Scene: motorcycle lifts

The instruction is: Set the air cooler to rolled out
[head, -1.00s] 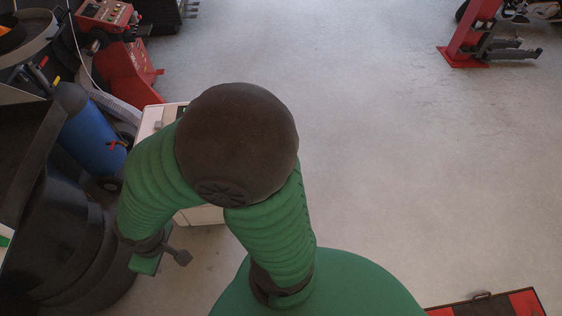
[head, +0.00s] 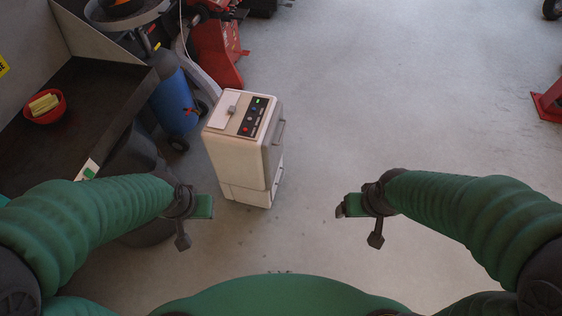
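The air cooler (head: 236,163) is a cream-white upright box with a dark button panel (head: 253,117) and a small green light on top. It stands on the floor left of centre in the head view, with a handle (head: 279,132) on its right side. My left gripper (head: 193,225) is in front of the cooler's lower left in the picture, apart from it, with its fingers spread and empty. My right gripper (head: 358,223) is right of the cooler over bare floor, also spread and empty. The cooler's far side and underside are hidden.
A dark workbench (head: 100,95) with a red bowl (head: 45,107) is at the left. A blue cylinder (head: 173,105) and red equipment (head: 216,50) stand behind the cooler. A red lift post (head: 548,103) is at the right edge. The floor right of the cooler is clear.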

